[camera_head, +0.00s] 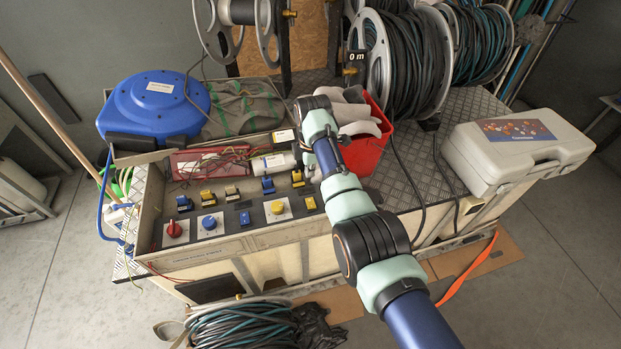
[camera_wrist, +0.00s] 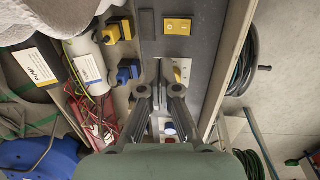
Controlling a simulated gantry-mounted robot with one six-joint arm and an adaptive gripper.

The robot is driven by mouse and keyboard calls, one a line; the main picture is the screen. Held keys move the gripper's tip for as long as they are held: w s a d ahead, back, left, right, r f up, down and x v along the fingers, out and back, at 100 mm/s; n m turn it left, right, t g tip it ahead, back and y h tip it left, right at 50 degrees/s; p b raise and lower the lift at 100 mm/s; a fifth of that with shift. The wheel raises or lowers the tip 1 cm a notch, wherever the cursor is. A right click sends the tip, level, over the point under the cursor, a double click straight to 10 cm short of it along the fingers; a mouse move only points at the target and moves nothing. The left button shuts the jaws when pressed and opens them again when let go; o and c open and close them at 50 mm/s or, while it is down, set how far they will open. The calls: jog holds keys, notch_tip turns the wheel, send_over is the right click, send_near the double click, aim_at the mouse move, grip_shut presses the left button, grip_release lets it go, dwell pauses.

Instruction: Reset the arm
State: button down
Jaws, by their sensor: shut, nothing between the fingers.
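My gripper (camera_wrist: 158,88) shows in the wrist view above the control panel, fingers close together and nothing held. In the head view my arm reaches in from the lower right to the panel, and its wrist hides the gripper. The control panel (camera_head: 240,222) carries a red rotary switch (camera_head: 174,229), a blue round button (camera_head: 209,222), a yellow round button (camera_head: 278,208) and several small blue and yellow switches. In the wrist view a yellow switch plate (camera_wrist: 178,27) lies ahead of the fingers. I cannot tell whether the fingers touch anything.
A red bin (camera_head: 372,147) with grey cloths stands close behind my arm. A blue reel (camera_head: 158,103) is at the left, a grey case (camera_head: 515,150) at the right, and large hose reels (camera_head: 405,60) behind. A coiled hose (camera_head: 240,327) lies in front. The floor (camera_head: 60,260) at the left is mostly clear.

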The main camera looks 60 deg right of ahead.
jog(key=shift+r, duration=0.4)
dwell(0.3)
jog(key=w+a+m+t+h, duration=0.15)
jog(key=w+a, duration=0.25)
jog(key=a, duration=0.5)
jog(key=w+a+r+m+t, duration=0.1)
jog(key=w+a+t, duration=0.1)
jog(key=w+a, duration=0.45)
jog(key=w+a+m+t, duration=0.2)
jog(key=a, duration=0.9)
jog(key=s+a+r+m+t+y, duration=0.15)
jog(key=s+a+r, duration=0.25)
jog(key=a, duration=0.4)
jog(key=s+a+r+m+t+p, duration=0.1)
jog(key=s+a+r+t, duration=0.3)
jog(key=a, duration=0.4)
jog(key=s+a+r+m+t+y, duration=0.1)
jog(key=s+a+r, duration=0.35)
jog(key=a, duration=0.35)
notch_tip(320, 180, up, 34)
jog(key=p, duration=3.5)
jog(key=shift+d, duration=0.45)
